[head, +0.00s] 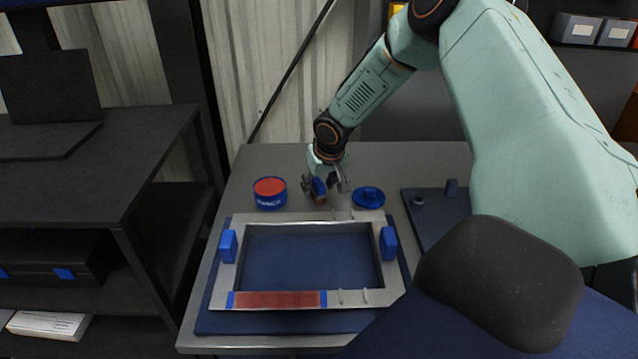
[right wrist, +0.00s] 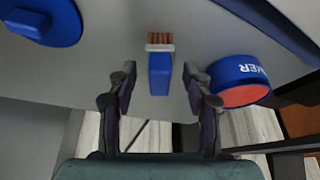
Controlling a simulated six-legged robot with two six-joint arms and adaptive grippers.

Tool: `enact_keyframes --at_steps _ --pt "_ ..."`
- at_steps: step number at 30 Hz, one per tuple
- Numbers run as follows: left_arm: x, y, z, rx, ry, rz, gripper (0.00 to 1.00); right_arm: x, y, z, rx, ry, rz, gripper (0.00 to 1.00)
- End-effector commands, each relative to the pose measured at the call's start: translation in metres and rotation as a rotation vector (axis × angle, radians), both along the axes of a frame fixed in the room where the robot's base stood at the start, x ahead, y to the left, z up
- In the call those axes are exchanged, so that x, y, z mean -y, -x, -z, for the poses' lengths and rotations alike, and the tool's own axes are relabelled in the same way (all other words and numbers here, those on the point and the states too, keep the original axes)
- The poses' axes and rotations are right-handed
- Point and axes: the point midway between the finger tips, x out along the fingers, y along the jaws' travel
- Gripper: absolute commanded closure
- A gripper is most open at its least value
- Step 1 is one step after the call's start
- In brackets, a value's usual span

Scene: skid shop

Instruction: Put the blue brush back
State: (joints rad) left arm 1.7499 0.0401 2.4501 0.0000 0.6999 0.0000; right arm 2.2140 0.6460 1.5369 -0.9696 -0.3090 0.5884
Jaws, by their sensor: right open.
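The blue brush (head: 319,187) is at the back of the grey bench, with a blue handle, a pale ferrule and brown bristles. In the right wrist view the brush (right wrist: 160,73) points its bristles away from my gripper. My right gripper (head: 325,186) is open over it. In the right wrist view the fingers of the right gripper (right wrist: 160,78) stand either side of the handle end, with gaps on both sides. A blue tin (head: 270,200) with red contents stands left of the brush, and a round blue lid (head: 369,203) lies right of it. My left gripper is not seen.
A pale metal frame (head: 231,270) lies on a blue mat (head: 290,322) in front, with blue blocks on its sides and a red strip between blue tapes. A dark board (head: 428,215) with small fittings lies to the right. Dark shelving (head: 150,170) stands left.

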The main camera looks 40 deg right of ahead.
Motion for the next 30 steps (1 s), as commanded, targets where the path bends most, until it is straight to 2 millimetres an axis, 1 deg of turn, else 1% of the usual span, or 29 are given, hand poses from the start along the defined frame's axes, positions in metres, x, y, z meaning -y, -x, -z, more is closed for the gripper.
enact_keyframes --at_steps 5,8,11,13,21,27,30 --pt "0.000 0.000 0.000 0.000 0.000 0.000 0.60 0.000 0.000 -0.001 0.000 0.000 0.000 0.50" --pt "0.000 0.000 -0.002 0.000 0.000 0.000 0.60 -0.001 0.002 -0.007 0.001 -0.002 0.002 0.50" --pt "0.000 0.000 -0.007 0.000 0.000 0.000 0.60 -0.002 0.007 -0.021 0.003 -0.003 0.001 0.50" --pt "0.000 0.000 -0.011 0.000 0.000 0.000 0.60 -0.004 0.011 -0.034 0.004 -0.003 0.000 0.50" --pt "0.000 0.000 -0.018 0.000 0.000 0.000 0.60 -0.010 0.029 -0.078 0.004 -0.004 0.001 0.50" --pt "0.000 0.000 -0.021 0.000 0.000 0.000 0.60 -0.013 0.039 -0.102 0.003 -0.003 0.002 0.50" --pt "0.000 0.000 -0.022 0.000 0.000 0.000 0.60 -0.014 0.042 -0.108 0.001 -0.001 0.001 0.50"
